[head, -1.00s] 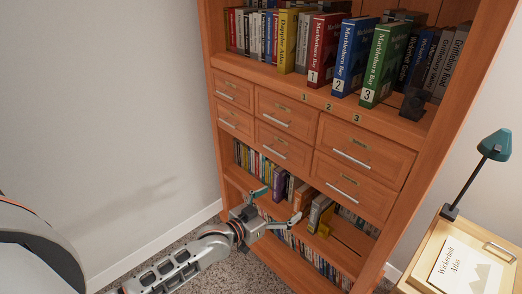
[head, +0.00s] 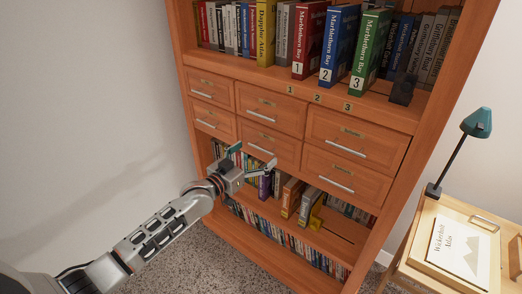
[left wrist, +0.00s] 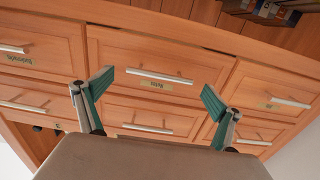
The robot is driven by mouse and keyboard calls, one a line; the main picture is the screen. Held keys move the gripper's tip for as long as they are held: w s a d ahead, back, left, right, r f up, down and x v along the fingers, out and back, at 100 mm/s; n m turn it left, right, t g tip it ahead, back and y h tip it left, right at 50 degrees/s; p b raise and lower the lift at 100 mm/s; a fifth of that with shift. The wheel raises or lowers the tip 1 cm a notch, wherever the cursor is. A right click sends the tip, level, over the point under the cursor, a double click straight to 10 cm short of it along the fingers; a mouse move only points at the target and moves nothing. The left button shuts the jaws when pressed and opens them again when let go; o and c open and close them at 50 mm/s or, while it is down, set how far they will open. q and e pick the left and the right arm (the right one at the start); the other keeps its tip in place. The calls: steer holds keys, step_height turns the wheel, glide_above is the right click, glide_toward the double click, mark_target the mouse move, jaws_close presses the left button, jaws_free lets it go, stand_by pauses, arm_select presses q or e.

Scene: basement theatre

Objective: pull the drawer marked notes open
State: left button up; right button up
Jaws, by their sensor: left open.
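The drawer that seems to be marked notes (head: 282,146) is the middle one of the lower row, and it is shut. Its label is too small to read in the head view. In the left wrist view, which looks upside down, the drawer (left wrist: 200,96) is in the upper middle with a faint label. Its pale bar handle (left wrist: 160,77) lies between my fingers in the picture. My left gripper (head: 252,158) is open and empty, in front of the drawer's lower edge. Its teal-padded fingers (left wrist: 158,90) appear apart from the handle. My right gripper is not in view.
Neighbouring drawers, such as the lower right one (head: 365,186), are shut. Numbered books (head: 341,45) stand on the shelf above, and more books (head: 289,197) stand below. A side table (head: 405,268) with a teal lamp (head: 478,122) is at right. Carpet is free before the bookcase.

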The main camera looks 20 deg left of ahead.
mark_target(261, 148)
arm_select(q)
steer(key=shift+b+x, duration=0.3)
steer(key=shift+x, duration=1.4)
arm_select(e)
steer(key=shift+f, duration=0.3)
